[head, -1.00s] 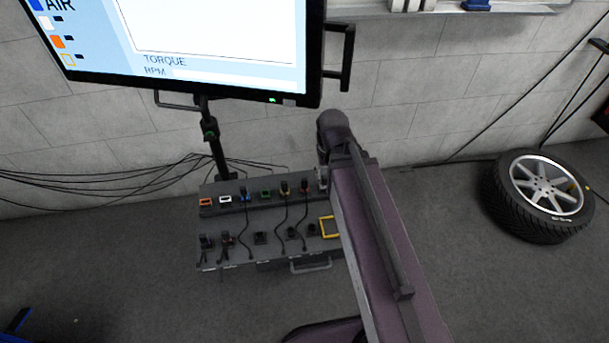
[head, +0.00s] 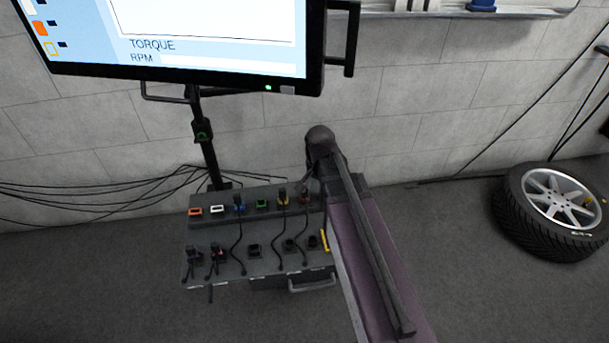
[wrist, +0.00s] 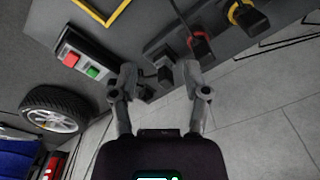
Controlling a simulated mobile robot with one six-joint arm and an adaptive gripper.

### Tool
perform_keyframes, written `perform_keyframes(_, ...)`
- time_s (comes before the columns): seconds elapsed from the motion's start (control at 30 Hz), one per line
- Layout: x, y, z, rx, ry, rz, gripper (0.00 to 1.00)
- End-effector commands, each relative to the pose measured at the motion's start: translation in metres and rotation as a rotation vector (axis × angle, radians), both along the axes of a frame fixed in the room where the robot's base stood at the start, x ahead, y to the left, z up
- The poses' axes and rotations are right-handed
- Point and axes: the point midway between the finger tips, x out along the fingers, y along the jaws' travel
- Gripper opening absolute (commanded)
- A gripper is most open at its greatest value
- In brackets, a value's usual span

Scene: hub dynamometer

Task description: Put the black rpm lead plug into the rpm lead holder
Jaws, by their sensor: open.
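In the wrist view my gripper (wrist: 160,76) is open, its two fingers apart on either side of a small black plug-like part (wrist: 165,74) at the console's edge. This looks like the black rpm lead plug, but I cannot tell for sure, nor whether the fingers touch it. In the head view my arm hides the gripper and the console's right end. The console's lower deck (head: 230,270) carries several small black holders, such as one in the middle (head: 255,251). I cannot tell which is the rpm lead holder.
A red socket (wrist: 200,44) and a yellow socket (wrist: 243,14), both with black plugs, stand close to the fingers. A box with red and green buttons (wrist: 82,63) lies left of them. A monitor (head: 190,45) stands above the console; a tyre (head: 550,210) lies at right.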

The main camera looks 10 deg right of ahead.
Motion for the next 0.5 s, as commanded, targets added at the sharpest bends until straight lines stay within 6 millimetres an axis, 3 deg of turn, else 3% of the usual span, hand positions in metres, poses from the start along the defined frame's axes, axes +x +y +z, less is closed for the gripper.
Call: perform_keyframes(0.5,0.062,0.019,0.000,0.016,0.031,-0.692,0.60)
